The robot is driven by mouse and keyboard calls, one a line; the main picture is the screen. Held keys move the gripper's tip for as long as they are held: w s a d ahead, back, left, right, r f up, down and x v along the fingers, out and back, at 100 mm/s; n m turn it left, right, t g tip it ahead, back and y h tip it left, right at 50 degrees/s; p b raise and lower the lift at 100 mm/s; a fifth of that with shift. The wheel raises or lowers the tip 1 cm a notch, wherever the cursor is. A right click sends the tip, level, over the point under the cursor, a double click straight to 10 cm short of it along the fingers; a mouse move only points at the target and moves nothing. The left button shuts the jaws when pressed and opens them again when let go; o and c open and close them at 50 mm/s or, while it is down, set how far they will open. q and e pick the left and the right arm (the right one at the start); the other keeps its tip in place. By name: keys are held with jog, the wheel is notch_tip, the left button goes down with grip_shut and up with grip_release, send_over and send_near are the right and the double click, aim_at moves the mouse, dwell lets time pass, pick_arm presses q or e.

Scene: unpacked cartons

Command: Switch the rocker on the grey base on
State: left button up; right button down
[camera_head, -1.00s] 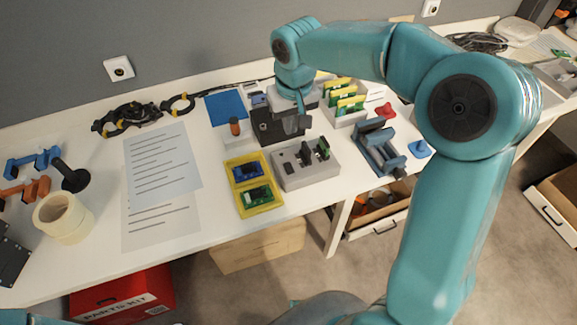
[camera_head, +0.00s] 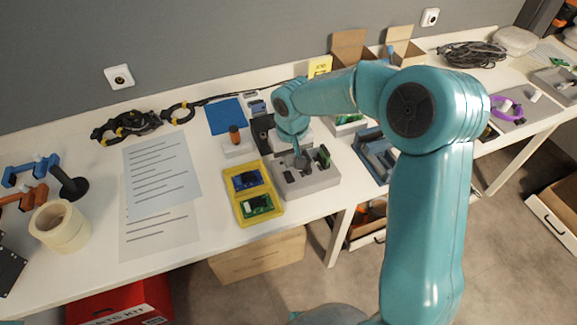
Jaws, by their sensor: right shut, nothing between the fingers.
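The grey base (camera_head: 310,187) lies on the white table, right of the yellow tray. My left gripper is not in view.
A yellow tray (camera_head: 269,214) with blue and green boards is left of the base. A dark device (camera_head: 262,132) stands behind it. A blue-grey fixture (camera_head: 372,160) is to the right, partly behind my arm. Paper sheets (camera_head: 160,170) and a tape roll (camera_head: 60,228) lie further left.

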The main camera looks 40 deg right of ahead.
aim_at(288, 173)
jog(key=shift+w+f, duration=0.15)
jog(key=shift+f, duration=0.9)
jog(key=shift+w+f, duration=0.15)
jog(key=shift+f, duration=0.9)
